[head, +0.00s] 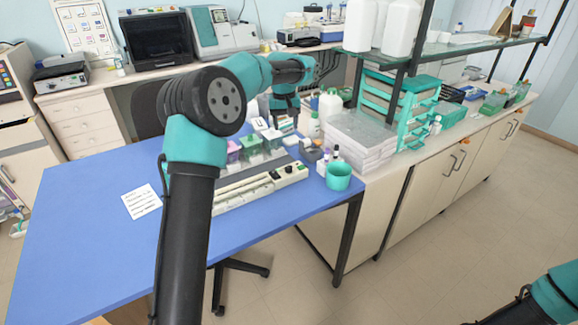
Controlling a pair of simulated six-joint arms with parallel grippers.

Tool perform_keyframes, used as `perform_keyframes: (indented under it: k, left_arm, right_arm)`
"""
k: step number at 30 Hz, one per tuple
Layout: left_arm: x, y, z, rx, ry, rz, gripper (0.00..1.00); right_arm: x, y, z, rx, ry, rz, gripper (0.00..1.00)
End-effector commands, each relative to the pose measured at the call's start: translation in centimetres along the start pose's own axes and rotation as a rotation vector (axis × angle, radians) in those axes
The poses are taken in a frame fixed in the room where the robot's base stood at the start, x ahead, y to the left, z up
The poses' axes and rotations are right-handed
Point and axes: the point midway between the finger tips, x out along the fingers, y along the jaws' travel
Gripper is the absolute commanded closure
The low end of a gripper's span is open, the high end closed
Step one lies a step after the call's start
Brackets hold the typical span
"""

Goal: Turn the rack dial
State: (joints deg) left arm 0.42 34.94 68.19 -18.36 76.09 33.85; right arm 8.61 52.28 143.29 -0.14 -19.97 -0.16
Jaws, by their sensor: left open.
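A long pale rack unit (236,194) lies on the blue table (95,215), partly hidden behind my left arm. Small dark round knobs, one of which may be the rack dial (275,175), show near its right end. My left gripper (284,124) is open, pointing down behind the row of small containers, beyond the rack and apart from the knobs. Its fingertips are small and hard to make out. My right gripper is outside the view; only part of that arm shows at the bottom right.
Pink, green and white-topped containers (250,146) stand along the rack's far side. A teal cup (338,176) and small bottles stand at its right. A paper note (141,202) lies at the left. Stacked white boxes (360,141) are on the right-hand counter. The table's left part is clear.

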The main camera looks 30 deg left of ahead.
Motion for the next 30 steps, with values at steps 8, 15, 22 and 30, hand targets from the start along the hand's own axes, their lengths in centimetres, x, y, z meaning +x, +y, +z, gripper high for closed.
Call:
perform_keyframes:
  k: [8,15,22,30]
  left_arm:
    - [1.7,0.0,0.0,0.001,-0.002,-0.001,0.46]
    - [5.5,0.0,0.1,0.001,-0.004,-0.001,0.46]
    - [9.4,0.0,0.1,0.002,-0.003,-0.001,0.46]
    - [14.0,0.0,0.1,0.001,-0.003,0.0,0.46]
  right_arm:
    - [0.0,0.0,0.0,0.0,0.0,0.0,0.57]
    - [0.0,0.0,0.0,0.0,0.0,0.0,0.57]
    - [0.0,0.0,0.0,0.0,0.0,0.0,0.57]
    - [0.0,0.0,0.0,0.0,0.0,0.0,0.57]
